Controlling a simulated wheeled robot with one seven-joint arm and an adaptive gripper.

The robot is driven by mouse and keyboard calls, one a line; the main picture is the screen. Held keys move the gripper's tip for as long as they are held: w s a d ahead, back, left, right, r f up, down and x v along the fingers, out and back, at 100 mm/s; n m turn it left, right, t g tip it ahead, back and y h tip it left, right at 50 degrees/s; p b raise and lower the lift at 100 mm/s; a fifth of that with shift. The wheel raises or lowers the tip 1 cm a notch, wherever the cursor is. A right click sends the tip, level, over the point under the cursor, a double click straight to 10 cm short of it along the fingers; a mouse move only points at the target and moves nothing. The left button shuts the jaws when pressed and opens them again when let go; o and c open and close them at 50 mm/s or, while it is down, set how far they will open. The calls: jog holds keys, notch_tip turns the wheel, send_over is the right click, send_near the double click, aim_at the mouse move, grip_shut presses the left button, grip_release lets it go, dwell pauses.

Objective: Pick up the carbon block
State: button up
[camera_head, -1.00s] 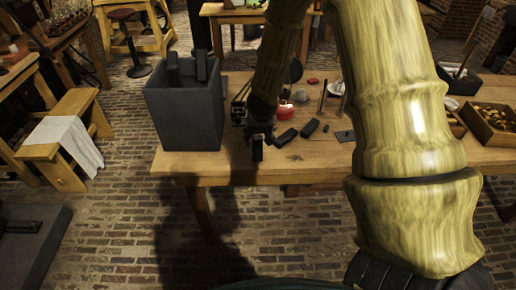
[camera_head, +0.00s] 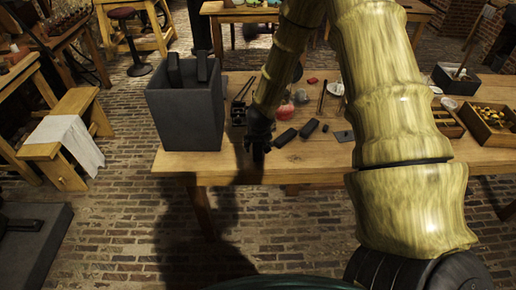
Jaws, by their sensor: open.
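Two dark carbon blocks lie on the wooden table: one (camera_head: 285,138) just right of my gripper, and another (camera_head: 309,128) a little farther right and back. My gripper (camera_head: 257,156) hangs near the front edge of the table, fingers downward. It is open, with nothing visibly held, though the fingers are small and dark. It appears apart from the near block. I cannot tell its exact height above the table.
A wooden box (camera_head: 491,124) stands far right. My arm hides part of the table.

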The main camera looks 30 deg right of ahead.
aim_at(257, 146)
jog(key=shift+p+x, duration=0.5)
jog(key=shift+x, duration=1.35)
jog(key=shift+c, duration=0.2)
jog(key=c, duration=1.3)
jog(key=shift+o, duration=0.2)
jog(key=shift+w+r, duration=0.1)
jog(key=shift+r, duration=0.05)
